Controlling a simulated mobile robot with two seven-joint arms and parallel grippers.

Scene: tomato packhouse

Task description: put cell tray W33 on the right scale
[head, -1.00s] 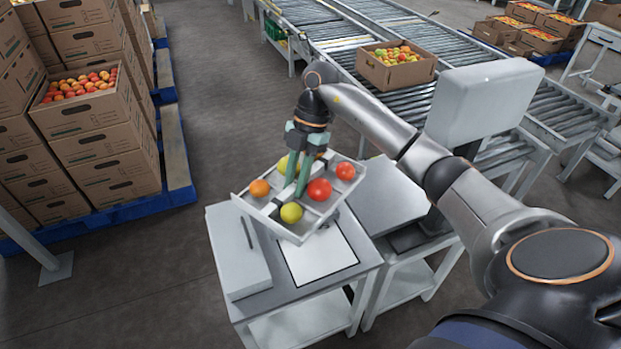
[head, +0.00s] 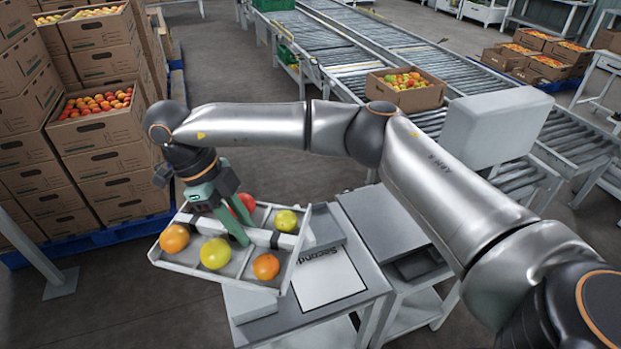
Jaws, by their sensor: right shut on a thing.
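A grey-white cell tray (head: 195,262) with several orange, yellow and red tomatoes is held in the air at centre left, over the left end of a small white table and the floor beside it. It is tilted and turned at an angle. No W33 label is readable on it. My right gripper (head: 242,238) has green fingers and is shut on the tray's middle divider. A flat grey platform (head: 385,222), which looks like a scale plate, stands right of the table, with a large light-grey box (head: 500,122) behind it. My left gripper is not in view.
The table bears a white sheet (head: 325,278) with upside-down print reading "Second" and a grey slab (head: 252,305) partly under the tray. Stacked cartons (head: 100,120) of tomatoes stand at left. Roller conveyors (head: 345,45) with a carton (head: 405,95) run behind.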

